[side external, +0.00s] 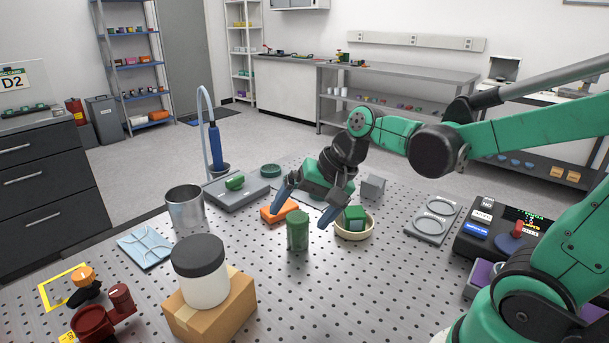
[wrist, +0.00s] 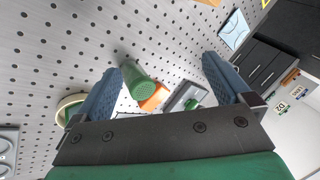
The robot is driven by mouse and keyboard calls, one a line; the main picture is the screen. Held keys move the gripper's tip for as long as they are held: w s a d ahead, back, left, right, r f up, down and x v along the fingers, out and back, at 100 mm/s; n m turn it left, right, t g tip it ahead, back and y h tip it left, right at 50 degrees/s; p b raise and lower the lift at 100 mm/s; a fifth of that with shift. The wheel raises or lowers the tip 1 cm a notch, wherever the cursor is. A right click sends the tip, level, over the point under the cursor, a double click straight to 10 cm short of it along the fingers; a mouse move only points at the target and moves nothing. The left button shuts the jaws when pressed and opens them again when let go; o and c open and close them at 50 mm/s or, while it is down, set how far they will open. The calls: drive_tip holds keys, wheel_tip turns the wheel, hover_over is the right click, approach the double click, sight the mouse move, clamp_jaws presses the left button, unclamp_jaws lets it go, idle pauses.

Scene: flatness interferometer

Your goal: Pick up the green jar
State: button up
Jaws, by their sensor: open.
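The green jar (side external: 298,232) stands upright on the perforated metal table, near the middle of the side view. In the wrist view the green jar (wrist: 138,84) shows between my two fingers, closer to the left one. My gripper (side external: 305,212) is open, with its blue fingers pointing down toward the table on either side of the jar's top in the side view.
An orange block (side external: 279,211) lies just behind the jar. A cream bowl (side external: 354,234) with a green block (side external: 354,214) is close on the right. A white jar with a black lid (side external: 203,283) stands on a cardboard box (side external: 222,315) at front left. Table in front of the jar is clear.

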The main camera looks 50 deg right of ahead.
sight(289, 223)
drive_tip(key=w+d+f+m+y, duration=0.2)
drive_tip(key=d+m, duration=0.1)
drive_tip(key=m, duration=0.2)
drive_tip(key=w+d+f+m+t+y, duration=0.1)
drive_tip(key=d+f+m+y, duration=0.1)
drive_tip(key=m, duration=0.3)
drive_tip(key=w+d+f+m+y, duration=0.2)
drive_tip(key=d+f+m+y, duration=0.1)
drive_tip(key=m+y, duration=0.1)
drive_tip(key=shift+w+d+m, duration=0.35)
drive_tip(key=shift+m, duration=0.25)
drive_tip(key=shift+s+d+f+m+t+y, duration=0.1)
drive_tip(key=shift+d+f+m+t+y, duration=0.2)
drive_tip(key=shift+m+t, duration=0.1)
drive_tip(key=shift+x, duration=2.75)
drive_tip(key=shift+c, duration=0.2)
drive_tip(key=c, duration=1.4)
drive_tip(key=shift+o, duration=0.2)
drive_tip(key=shift+r, duration=0.1)
